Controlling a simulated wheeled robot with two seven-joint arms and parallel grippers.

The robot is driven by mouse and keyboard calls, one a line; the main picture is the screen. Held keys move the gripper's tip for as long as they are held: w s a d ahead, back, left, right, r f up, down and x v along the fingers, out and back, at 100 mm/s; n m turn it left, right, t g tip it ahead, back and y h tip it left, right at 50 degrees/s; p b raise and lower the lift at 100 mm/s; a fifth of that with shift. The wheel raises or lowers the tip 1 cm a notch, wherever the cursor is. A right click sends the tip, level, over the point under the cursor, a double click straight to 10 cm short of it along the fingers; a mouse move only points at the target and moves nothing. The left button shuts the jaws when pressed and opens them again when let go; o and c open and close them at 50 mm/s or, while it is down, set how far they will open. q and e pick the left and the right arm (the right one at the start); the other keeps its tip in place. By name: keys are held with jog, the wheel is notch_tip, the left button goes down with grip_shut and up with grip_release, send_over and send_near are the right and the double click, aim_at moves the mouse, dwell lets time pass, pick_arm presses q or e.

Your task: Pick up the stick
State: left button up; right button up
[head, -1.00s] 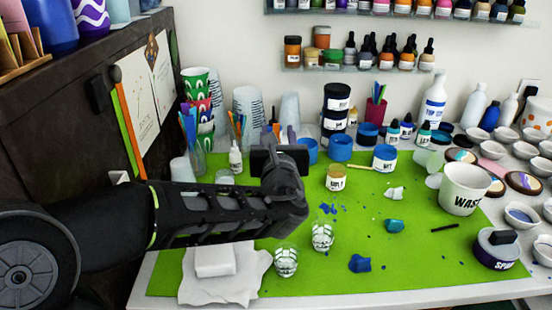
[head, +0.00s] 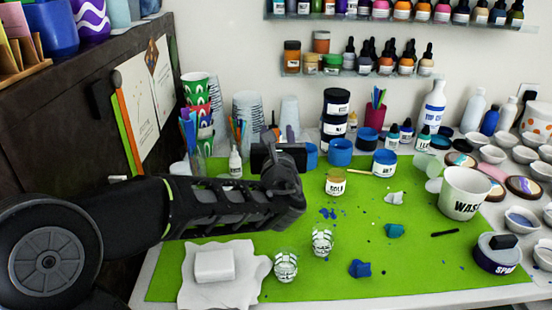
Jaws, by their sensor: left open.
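A thin pale wooden stick (head: 358,171) lies on the green mat (head: 420,262), between the gold-labelled jar (head: 336,187) and the blue-banded jar (head: 384,163). A short black stick-like piece (head: 445,233) lies farther right on the mat. My left gripper (head: 279,148) is open, above the back-left part of the mat and left of the wooden stick, apart from it. Its fingers are small and partly hidden by the wrist. My right gripper is not in view.
Cups with coloured sticks (head: 188,135) are at the back left. A white WASTE cup (head: 463,192) stands right. Blue scraps dot the mat; its front right is mostly clear.

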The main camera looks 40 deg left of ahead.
pick_arm(q)
jog(key=x, duration=0.5)
jog(key=shift+f, duration=0.2)
jog(key=shift+s, duration=0.1)
grip_shut()
dwell(0.5)
